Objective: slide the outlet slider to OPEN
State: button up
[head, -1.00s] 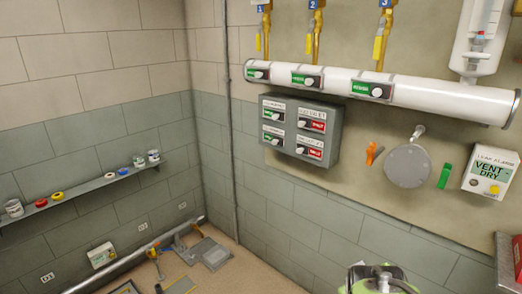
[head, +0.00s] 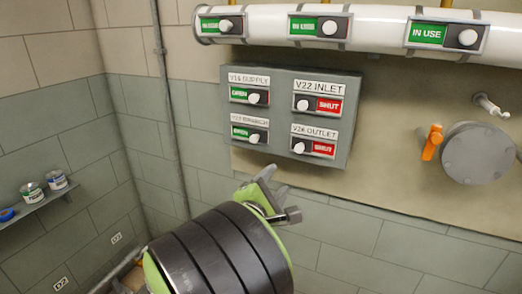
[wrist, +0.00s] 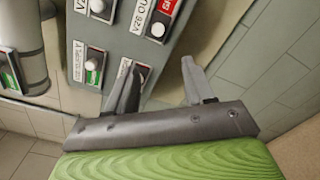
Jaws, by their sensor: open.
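The grey panel (head: 345,145) on the wall carries two rows of sliders. My gripper (head: 280,193) is below the panel in the head view. In the wrist view my gripper (wrist: 158,72) has its fingers apart and nothing between them. The left finger partly covers the lower-left slider.
V22 INLET (head: 318,104) above shows red SHUT. The left-hand sliders, V16 SUPPLY (head: 249,96) and the one below it (head: 249,134), show green. A white pipe (head: 380,30) with green-marked sliders runs above. An orange handle (head: 432,143) and a round grey cover (head: 478,153) are at right.

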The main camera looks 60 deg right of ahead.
jog(key=p, duration=1.2)
send_near(298, 150)
jog(key=d+p, duration=0.1)
jog(key=d, duration=0.1)
jog(key=d+p, duration=0.1)
jog(key=d, duration=0.2)
jog(key=w+d+p, duration=0.1)
jog(key=d, duration=0.2)
jog(key=shift+r+p, duration=0.1)
jog(key=shift+p, duration=0.3)
jog(key=shift+w+d, duration=0.1)
jog(key=shift+d, duration=0.1)
jog(key=shift+c, duration=0.5)
grip_shut()
